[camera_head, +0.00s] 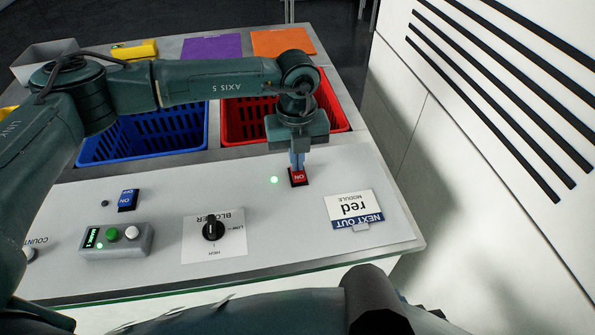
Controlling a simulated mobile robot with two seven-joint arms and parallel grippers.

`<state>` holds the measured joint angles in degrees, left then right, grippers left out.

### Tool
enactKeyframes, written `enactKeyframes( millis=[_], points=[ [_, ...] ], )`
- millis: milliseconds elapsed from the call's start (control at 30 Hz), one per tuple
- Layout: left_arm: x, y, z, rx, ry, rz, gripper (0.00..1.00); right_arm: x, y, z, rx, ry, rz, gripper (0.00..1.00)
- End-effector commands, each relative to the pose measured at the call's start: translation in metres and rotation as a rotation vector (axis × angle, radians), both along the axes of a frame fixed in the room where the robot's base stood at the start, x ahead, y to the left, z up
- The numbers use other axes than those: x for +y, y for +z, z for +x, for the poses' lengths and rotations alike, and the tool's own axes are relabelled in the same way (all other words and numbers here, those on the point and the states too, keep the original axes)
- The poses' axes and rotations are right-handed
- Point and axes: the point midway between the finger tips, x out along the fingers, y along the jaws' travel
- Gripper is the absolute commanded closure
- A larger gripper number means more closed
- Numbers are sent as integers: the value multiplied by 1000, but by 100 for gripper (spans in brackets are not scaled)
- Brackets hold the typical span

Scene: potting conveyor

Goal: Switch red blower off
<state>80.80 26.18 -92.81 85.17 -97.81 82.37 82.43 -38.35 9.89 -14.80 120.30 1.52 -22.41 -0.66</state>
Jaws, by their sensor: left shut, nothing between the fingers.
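The red switch (298,179) sits on the grey panel in front of the red crate and shows the word ON. A green light (274,180) glows just left of it. My left gripper (298,167) is shut and points down, its fingertips at the far edge of the red switch. I cannot tell whether they touch it. The blower dial (213,229), a black knob on a white plate with LOW and HIGH marks, is on the panel toward the front. My right gripper is not in view.
A blue switch (128,199) and a small box with buttons (116,240) are on the left of the panel. A "red" sign (354,208) stands at right. Blue (150,141) and red (335,115) crates lie behind. A white wall (480,150) borders the right.

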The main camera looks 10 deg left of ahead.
Motion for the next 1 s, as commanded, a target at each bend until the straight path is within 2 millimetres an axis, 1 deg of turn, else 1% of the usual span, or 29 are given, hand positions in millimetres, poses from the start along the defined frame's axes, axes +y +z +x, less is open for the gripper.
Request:
enactKeyframes(
  millis=[33, 167, 900, 1000],
  points=[
    [0, -2, -1, 5, -1, 1, 100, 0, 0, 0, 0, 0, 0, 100],
    [0, 2, -2, 5, -1, 1, 100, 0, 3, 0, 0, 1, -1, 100],
    [0, 63, -1, 2, 0, 0, 100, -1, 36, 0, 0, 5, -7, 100],
    [0, 68, -1, 2, 1, 0, 100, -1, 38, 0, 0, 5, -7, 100]
  ],
)
